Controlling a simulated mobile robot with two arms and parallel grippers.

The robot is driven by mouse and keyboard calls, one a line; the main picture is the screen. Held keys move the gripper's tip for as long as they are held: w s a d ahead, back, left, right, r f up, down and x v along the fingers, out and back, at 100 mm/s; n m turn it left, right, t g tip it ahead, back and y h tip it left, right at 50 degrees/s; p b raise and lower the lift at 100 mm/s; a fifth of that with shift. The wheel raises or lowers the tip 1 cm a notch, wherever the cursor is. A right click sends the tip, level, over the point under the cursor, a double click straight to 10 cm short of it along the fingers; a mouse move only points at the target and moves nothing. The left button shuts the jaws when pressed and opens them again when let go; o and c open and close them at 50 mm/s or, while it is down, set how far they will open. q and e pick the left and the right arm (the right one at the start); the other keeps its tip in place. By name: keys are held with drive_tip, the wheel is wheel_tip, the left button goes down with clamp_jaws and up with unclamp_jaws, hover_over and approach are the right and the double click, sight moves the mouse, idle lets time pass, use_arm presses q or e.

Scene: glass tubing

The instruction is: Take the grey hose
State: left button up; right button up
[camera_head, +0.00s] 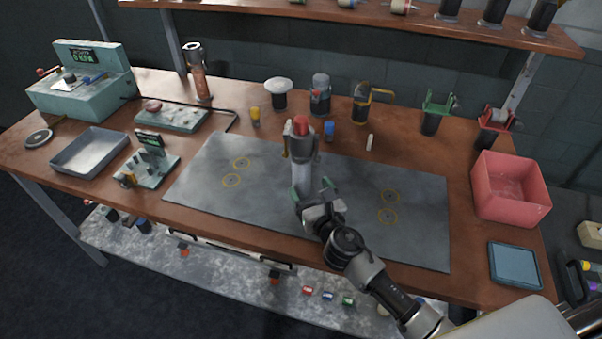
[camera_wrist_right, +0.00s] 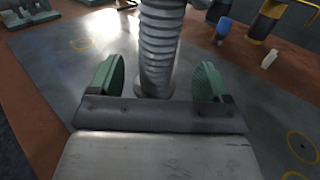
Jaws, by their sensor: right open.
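The grey hose (camera_wrist_right: 160,45) is a ribbed, upright tube standing on the grey mat. In the head view its pale body (camera_head: 301,176) shows below a red-topped grey fitting (camera_head: 301,135). My right gripper (camera_head: 313,195) is low over the mat, in front of the hose. In the right wrist view the green pads of my right gripper (camera_wrist_right: 158,85) are apart, one on each side of the hose. My left gripper does not show.
The grey mat (camera_head: 420,225) has yellow ring marks and free room at both sides. Behind it stand a yellow piece (camera_head: 255,116), a blue piece (camera_head: 329,130) and a small white piece (camera_head: 370,142). A pink bin (camera_head: 509,208) and blue tray (camera_head: 514,266) are at right, a metal tray (camera_head: 70,160) at left.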

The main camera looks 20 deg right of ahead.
sight(305, 180)
drive_tip(key=w, duration=0.4)
drive_tip(key=shift+w+a+r+p, duration=0.25)
drive_tip(key=shift+a+r+p, duration=0.1)
drive_tip(key=shift+w+f, duration=0.1)
drive_tip(key=shift+w, duration=0.4)
drive_tip(key=c, duration=1.2)
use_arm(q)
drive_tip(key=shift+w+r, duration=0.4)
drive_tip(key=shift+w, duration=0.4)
use_arm(e)
drive_tip(key=shift+c, duration=0.2)
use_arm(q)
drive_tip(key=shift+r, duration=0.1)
use_arm(e)
drive_tip(key=shift+r, duration=0.25)
